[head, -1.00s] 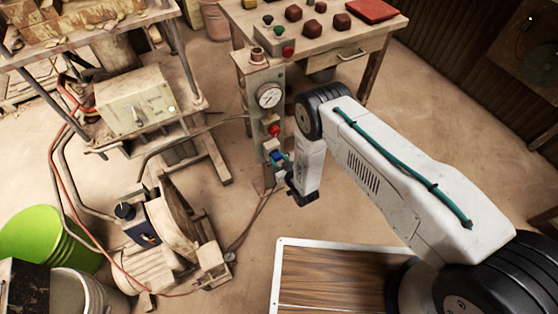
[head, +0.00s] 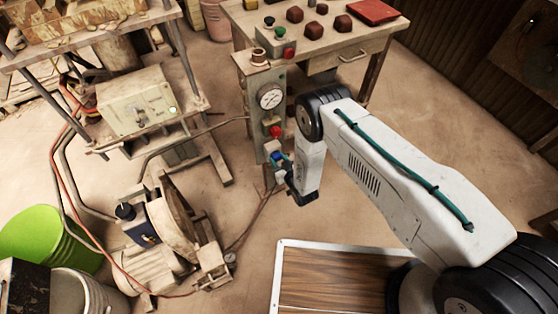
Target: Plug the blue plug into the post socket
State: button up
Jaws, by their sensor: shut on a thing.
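The post (head: 262,105) is a narrow upright panel with a round gauge (head: 270,97) and a red button (head: 275,131) on its face. The blue plug (head: 277,157) shows low on the post's front, at the tip of my gripper (head: 284,172). My gripper is shut on the plug, with its dark fingers partly hidden by my wrist. The post socket is hidden behind the plug and gripper. I cannot tell from here whether the plug is seated in it or just in front of it.
A wooden table (head: 350,45) with a control box (head: 275,40) and dark red blocks stands behind the post. A motor-like machine (head: 165,230) and a green bucket (head: 45,238) are at the lower left.

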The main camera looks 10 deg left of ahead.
jog(key=shift+s+d, duration=0.55)
jog(key=shift+s, duration=0.3)
jog(key=shift+s+d, duration=0.55)
jog(key=shift+s, duration=0.25)
jog(key=shift+s+d, duration=0.55)
jog(key=shift+s, duration=0.3)
jog(key=w+d+r+m+t+h, duration=0.1)
jog(key=d+r+m+h, duration=0.2)
jog(key=d+r, duration=1.2)
jog(key=w+d+r+m+t+h, duration=0.1)
jog(key=d+r+m+h, duration=0.2)
jog(key=d+r, duration=1.2)
notch_tip(320, 180, up, 5)
jog(key=shift+f+m+t+h, duration=0.15)
jog(key=shift+m+t+h, duration=0.2)
jog(key=shift+h, duration=0.85)
